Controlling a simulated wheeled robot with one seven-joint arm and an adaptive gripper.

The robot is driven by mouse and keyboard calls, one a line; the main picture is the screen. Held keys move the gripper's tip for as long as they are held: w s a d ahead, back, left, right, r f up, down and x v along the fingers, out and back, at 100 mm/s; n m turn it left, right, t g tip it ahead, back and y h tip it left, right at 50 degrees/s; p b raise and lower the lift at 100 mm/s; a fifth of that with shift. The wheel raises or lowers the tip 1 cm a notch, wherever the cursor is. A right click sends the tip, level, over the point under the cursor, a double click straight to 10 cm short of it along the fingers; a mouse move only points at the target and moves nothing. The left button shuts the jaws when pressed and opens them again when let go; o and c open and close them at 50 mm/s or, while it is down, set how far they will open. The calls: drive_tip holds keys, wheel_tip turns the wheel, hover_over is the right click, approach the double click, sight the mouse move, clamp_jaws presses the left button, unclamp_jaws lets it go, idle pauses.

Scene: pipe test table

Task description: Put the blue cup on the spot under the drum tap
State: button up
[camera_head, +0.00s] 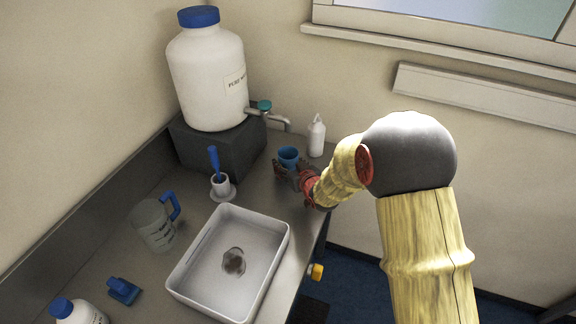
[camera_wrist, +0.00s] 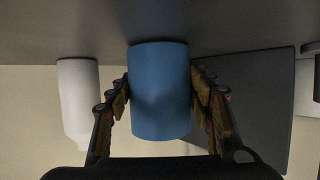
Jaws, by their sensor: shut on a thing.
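The blue cup (camera_head: 289,156) is between the fingers of my gripper (camera_head: 293,174), at the back right of the table. In the wrist view the blue cup (camera_wrist: 160,92) fills the gap between both fingers of my gripper (camera_wrist: 161,95), which is shut on it. The drum tap (camera_head: 267,112), with a green handle, juts right from the white drum (camera_head: 207,80) on a dark block (camera_head: 217,147). The cup is below and slightly right of the tap in the head view. The spot under the tap cannot be made out.
A white bottle (camera_head: 316,136) stands close behind the cup, also in the wrist view (camera_wrist: 76,100). A white tray (camera_head: 191,246), a jug (camera_head: 153,225), a brush in a holder (camera_head: 220,186) and a blue-capped bottle (camera_head: 78,312) stand nearer. The table's right edge is close to my gripper.

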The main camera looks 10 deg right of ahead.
drive_tip(key=shift+f, duration=0.1)
drive_tip(key=o, duration=1.6)
drive_tip(key=shift+o, duration=0.5)
